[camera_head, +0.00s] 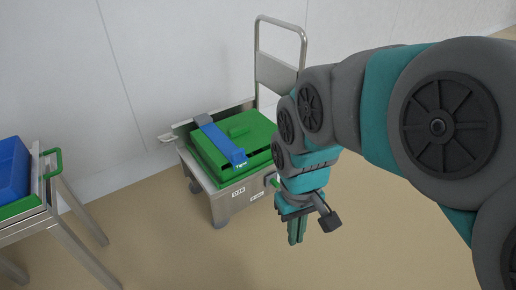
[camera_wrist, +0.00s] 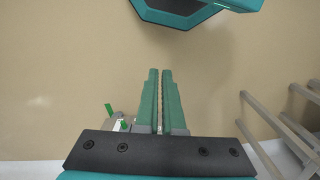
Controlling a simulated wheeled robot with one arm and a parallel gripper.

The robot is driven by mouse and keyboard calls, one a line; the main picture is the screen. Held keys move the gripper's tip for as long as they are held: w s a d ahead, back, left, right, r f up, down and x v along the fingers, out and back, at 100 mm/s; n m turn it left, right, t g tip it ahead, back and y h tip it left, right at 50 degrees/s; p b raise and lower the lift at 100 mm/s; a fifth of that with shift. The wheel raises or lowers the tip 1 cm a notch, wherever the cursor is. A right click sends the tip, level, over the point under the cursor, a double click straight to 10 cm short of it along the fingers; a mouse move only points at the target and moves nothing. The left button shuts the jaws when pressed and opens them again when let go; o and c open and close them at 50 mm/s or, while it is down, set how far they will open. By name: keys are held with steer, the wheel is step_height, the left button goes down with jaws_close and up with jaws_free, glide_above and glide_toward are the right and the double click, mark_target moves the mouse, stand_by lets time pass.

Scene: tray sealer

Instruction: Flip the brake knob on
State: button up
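The machine is a low steel cart (camera_head: 232,197) with a green top, a blue bar (camera_head: 222,143) across it and a tall handle at its back. A small green part (camera_head: 275,182) shows at the cart's right front corner, partly behind my arm; I cannot tell whether it is the brake knob or how it is set. Small green parts (camera_wrist: 109,110) also show left of the fingers in the wrist view. My gripper (camera_head: 297,236) points down in front of the cart's right side, apart from it. Its fingers (camera_wrist: 160,75) are together with nothing between them.
A steel table (camera_head: 62,220) with a blue bin (camera_head: 10,172) and a green handle stands at the left. A pale wall runs behind the cart. The tan floor in front of the cart is clear. Metal legs (camera_wrist: 285,130) show at the right of the wrist view.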

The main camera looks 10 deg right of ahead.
steer(key=w+f+t+b, duration=0.1)
steer(key=w+f, duration=0.1)
steer(key=w, duration=0.6)
steer(key=w+d+f+n+t+b, duration=0.1)
steer(key=w+f+b, duration=0.1)
steer(key=w, duration=0.6)
steer(key=w+f+n+t+b, duration=0.1)
steer(key=w+f, duration=0.3)
steer(key=w, duration=0.4)
steer(key=shift+d+f+b, duration=0.2)
steer(key=shift+f+b, duration=0.05)
steer(key=shift+b, duration=0.2)
jaws_close()
steer(key=t+b, duration=0.2)
steer(key=b, duration=0.1)
glide_above(274, 184)
steer(key=s+a, duration=0.2)
steer(key=s, duration=0.3)
step_height(274, 184, down, 10)
steer(key=shift+n, duration=0.4)
steer(key=x, duration=0.4)
steer(key=d+b+x, duration=0.1)
steer(key=x, duration=0.7)
steer(key=shift+s+d+f+b, duration=0.15)
steer(key=shift+s+f+b, duration=0.1)
steer(key=shift+f+b, duration=0.15)
steer(key=shift+w+d+f, duration=0.1)
steer(key=shift+d+f, duration=0.15)
steer(key=shift+f, duration=0.15)
